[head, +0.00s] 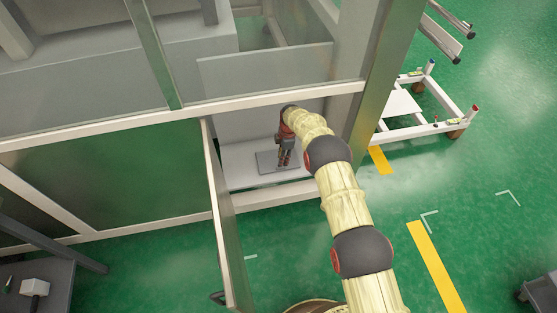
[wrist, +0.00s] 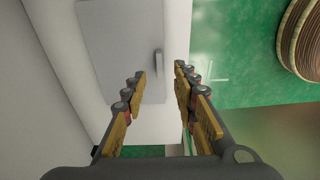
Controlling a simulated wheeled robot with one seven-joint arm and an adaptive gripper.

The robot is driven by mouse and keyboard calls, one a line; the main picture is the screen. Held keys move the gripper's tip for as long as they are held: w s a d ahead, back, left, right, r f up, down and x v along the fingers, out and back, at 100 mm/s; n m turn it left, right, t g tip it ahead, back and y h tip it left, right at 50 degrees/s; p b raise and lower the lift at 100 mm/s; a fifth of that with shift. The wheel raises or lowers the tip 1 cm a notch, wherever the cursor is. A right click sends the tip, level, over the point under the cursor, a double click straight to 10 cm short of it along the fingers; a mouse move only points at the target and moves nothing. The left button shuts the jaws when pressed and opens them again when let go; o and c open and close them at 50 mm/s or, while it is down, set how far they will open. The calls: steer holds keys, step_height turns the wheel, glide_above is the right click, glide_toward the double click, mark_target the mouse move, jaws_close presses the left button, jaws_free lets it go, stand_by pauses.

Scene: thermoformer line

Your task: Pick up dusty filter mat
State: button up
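A flat grey rectangular panel, which looks like the filter mat (head: 266,162), lies on a white ledge inside the machine opening. In the wrist view the mat (wrist: 115,40) shows a small raised grey tab (wrist: 158,62) along its right edge. My gripper (head: 284,163) is inside the opening, over the mat in the head view. In the wrist view my gripper (wrist: 160,78) is open, with fingers apart on either side of the tab's line and nothing between them. Whether the fingertips reach the tab's height I cannot tell. Dust on the mat cannot be made out.
A hinged door (head: 225,215) stands open left of my arm. The white ledge (head: 240,178) and machine frame post (head: 372,80) bound the opening closely. A white wheeled cart (head: 405,103) stands at right. The green floor (head: 490,180) there is largely clear.

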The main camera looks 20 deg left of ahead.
steer(key=f, duration=0.4)
steer(key=f+b, duration=0.1)
steer(key=shift+s+a+f, duration=0.1)
steer(key=shift+a+f, duration=0.2)
steer(key=shift+f, duration=0.1)
steer(key=shift+c, duration=1.3)
steer(key=c, duration=0.4)
jaws_close()
